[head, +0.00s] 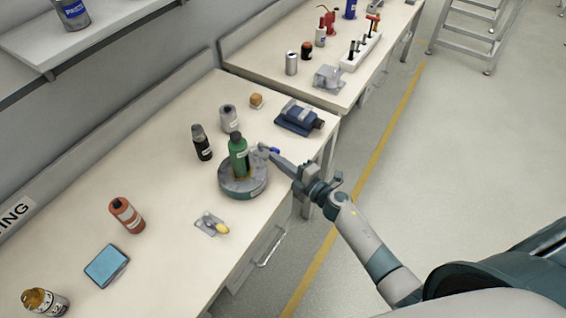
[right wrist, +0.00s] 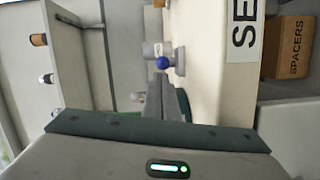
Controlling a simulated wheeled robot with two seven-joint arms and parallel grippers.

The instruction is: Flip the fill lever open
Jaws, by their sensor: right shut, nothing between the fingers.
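A round grey ring unit (head: 243,186) stands on the near bench with a green bottle (head: 238,160) upright on it. A small blue knob (head: 274,150) shows at the unit's right side; it looks like the lever's end. In the right wrist view the blue knob (right wrist: 162,62) is a ball just beyond my fingertips, beside a grey part. My right gripper (head: 266,151) is shut and empty, its tips close to the knob; I cannot tell whether they touch. The lever's arm is mostly hidden. My left gripper is not in view.
A plate with a yellow-tipped handle (head: 221,229) lies in front of the unit. A black bottle (head: 202,143), a grey bottle (head: 229,118) and a blue device (head: 299,118) stand behind it. A red bottle (head: 127,215) and blue pad (head: 107,265) are left.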

